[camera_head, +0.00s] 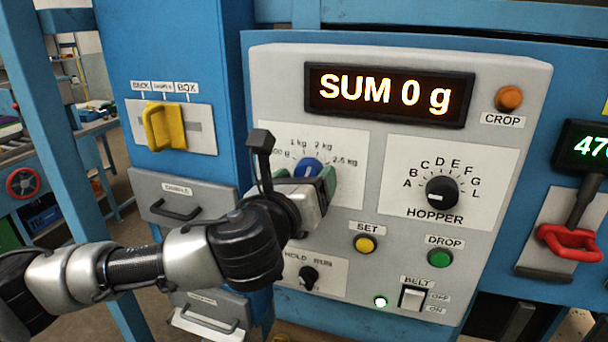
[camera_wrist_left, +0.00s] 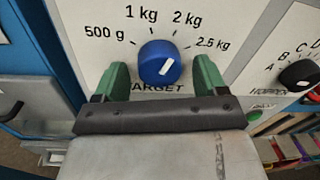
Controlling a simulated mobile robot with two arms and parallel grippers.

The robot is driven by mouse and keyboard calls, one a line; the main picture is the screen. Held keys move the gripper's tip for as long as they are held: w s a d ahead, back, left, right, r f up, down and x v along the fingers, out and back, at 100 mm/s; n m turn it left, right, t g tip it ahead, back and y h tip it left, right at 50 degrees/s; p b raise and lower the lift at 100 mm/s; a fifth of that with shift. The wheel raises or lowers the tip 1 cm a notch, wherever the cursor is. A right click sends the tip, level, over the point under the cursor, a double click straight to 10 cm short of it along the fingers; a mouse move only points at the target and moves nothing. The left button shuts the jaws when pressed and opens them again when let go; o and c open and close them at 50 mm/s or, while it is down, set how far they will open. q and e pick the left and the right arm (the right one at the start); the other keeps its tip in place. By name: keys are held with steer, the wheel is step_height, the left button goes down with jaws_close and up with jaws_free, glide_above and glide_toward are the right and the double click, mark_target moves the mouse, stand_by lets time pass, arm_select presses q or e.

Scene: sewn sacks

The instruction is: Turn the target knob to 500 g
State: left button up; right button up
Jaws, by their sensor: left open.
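The blue target knob (camera_head: 309,168) is on a white dial plate on the grey panel. In the left wrist view the knob (camera_wrist_left: 159,62) has a white pointer mark slanting up and right, toward the 2 kg and 2.5 kg side; the exact setting is hard to tell. The 500 g label (camera_wrist_left: 104,32) is at the dial's upper left. My left gripper (camera_head: 304,181) is open at the dial. Its green fingers (camera_wrist_left: 162,82) stand on either side of the knob, with a small gap on each side. The word TARGET is partly hidden by the gripper. My right gripper is out of view.
The display (camera_head: 389,94) reads SUM 0 g. The black hopper knob (camera_head: 442,192) is right of the dial. The yellow set button (camera_head: 364,244) and hold/run knob (camera_head: 309,277) are below. A yellow handle (camera_head: 164,127) is at left, a red handle (camera_head: 570,242) at right.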

arm_select(q)
steer(key=shift+c, duration=0.6)
steer(key=c, duration=0.8)
steer(key=shift+f+n, duration=0.1)
steer(key=shift+n, duration=0.2)
steer(key=shift+d+n+t+y+b, duration=0.15)
steer(key=shift+n+b, duration=0.75)
steer(key=shift+n, duration=1.75)
steer(key=shift+n+t+y+b, duration=0.2)
steer(key=shift+n+b, duration=0.65)
steer(key=shift+n, duration=1.85)
steer(key=shift+d+n+t+h+b, duration=0.2)
steer(key=shift+n+b, duration=0.7)
steer(key=shift+n, duration=1.75)
steer(key=shift+a+r, duration=0.15)
steer(key=shift+r, duration=0.05)
